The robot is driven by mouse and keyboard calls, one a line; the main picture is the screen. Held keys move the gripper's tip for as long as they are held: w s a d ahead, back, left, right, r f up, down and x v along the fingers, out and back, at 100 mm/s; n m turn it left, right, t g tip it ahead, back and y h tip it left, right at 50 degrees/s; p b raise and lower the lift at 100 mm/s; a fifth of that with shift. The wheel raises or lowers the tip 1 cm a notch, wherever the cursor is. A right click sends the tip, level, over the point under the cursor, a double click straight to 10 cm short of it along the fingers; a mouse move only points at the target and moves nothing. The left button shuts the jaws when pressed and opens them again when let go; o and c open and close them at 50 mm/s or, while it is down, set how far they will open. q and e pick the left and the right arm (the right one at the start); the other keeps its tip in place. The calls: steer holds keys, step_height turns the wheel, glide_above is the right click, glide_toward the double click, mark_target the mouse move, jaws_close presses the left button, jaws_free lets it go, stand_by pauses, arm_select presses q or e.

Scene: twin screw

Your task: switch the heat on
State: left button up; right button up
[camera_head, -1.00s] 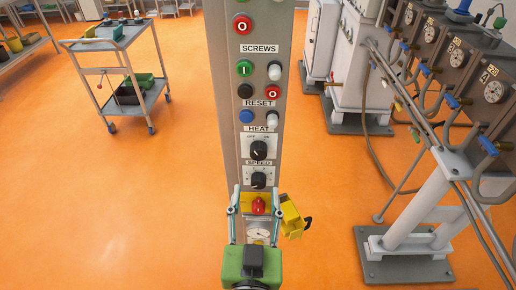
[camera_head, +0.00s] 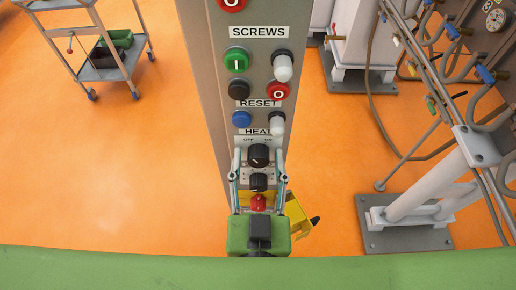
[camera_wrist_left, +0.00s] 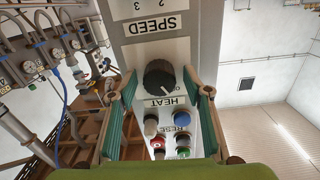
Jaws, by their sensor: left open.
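The black heat knob (camera_head: 258,155) is on the tall grey control column, under the HEAT label, with OFF at left and ON at right. It also shows in the left wrist view (camera_wrist_left: 160,78), upside down, with its white pointer toward the OFF side. My left gripper (camera_head: 259,160) is open, its two fingers on either side of the column front near the knob. In the left wrist view the knob appears between the open fingers (camera_wrist_left: 160,95); I see no contact. My right gripper is not in view.
The speed knob (camera_head: 258,182) and a red button (camera_head: 258,203) sit just below the heat knob. A white button (camera_head: 277,123) and a blue button (camera_head: 242,119) are above. A yellow part (camera_head: 298,216) sticks out at right. A trolley (camera_head: 105,62) stands far left.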

arm_select(q)
steer(key=shift+s, duration=0.15)
steer(key=shift+c, duration=0.7)
steer(key=c, duration=1)
steer(key=shift+o, duration=0.2)
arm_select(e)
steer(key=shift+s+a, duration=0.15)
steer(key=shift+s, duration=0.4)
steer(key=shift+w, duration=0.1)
